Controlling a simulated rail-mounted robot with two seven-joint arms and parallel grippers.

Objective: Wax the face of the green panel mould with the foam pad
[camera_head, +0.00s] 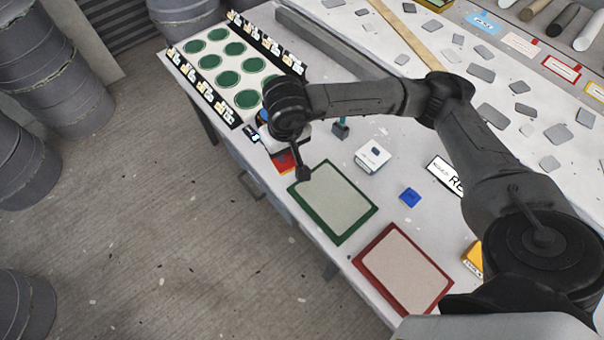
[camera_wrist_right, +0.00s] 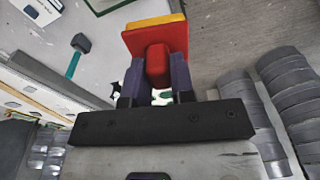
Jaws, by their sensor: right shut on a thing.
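The green panel mould (camera_head: 337,203) lies flat on the table, a green frame around a pale grey-beige face. My right gripper (camera_wrist_right: 157,68) is shut on the red handle of the foam pad (camera_wrist_right: 155,36), which has a red backing and a yellow layer. In the head view the pad (camera_head: 285,162) shows as a red and orange patch under my wrist, just past the mould's far left corner and apart from its face. My wrist hides most of the gripper in the head view. A corner of a green-framed panel shows in the wrist view (camera_wrist_right: 108,6). My left gripper is out of view.
A red-framed panel (camera_head: 404,268) lies nearer me. A board of green discs (camera_head: 243,72) lies beyond. The table edge runs along the left.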

